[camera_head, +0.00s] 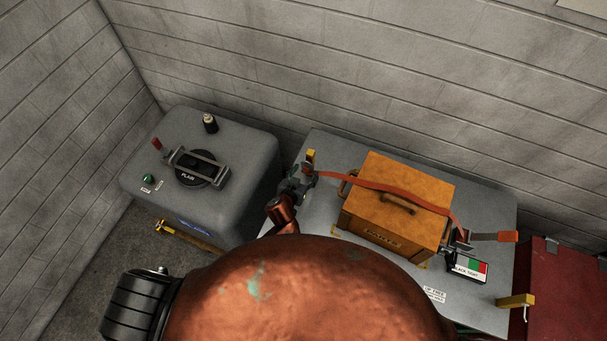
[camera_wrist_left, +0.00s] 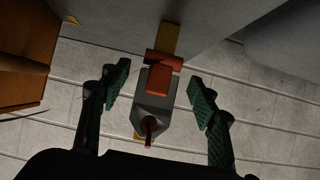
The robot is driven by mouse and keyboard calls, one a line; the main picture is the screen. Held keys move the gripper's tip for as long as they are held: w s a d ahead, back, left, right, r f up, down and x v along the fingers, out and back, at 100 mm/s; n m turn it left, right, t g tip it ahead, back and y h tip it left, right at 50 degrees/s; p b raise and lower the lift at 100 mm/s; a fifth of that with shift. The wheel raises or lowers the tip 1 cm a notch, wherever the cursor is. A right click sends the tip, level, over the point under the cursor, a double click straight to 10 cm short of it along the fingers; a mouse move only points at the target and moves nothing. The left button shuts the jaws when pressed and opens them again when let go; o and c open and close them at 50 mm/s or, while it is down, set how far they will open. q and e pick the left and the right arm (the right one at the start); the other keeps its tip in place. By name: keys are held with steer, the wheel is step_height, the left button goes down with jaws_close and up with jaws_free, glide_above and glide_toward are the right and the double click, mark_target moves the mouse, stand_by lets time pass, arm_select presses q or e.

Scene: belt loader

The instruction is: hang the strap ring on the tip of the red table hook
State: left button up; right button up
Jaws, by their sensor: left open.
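The red strap (camera_head: 385,186) runs over the top of a wooden box (camera_head: 400,195) on the grey table (camera_head: 325,150). My left gripper (camera_head: 303,181) is at the strap's left end, by the table's left edge. In the left wrist view the gripper (camera_wrist_left: 160,80) is open, with a green-padded finger on each side of the grey strap ring plate (camera_wrist_left: 153,112); both fingers look clear of it. The red strap end (camera_wrist_left: 158,78) joins the plate. A dark red tip (camera_wrist_left: 148,128), which looks like the table hook, shows at the plate's opening; I cannot tell whether it passes through. My right gripper is out of view.
A ratchet (camera_head: 460,245) and a label card (camera_head: 468,268) are at the box's right. Yellow brackets (camera_head: 516,300) sit on the table edges. A grey tank (camera_head: 245,150) stands left of the table, a red cabinet (camera_head: 555,290) right. A block wall is behind.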

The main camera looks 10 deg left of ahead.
arm_select(q)
steer(key=v, duration=1.2)
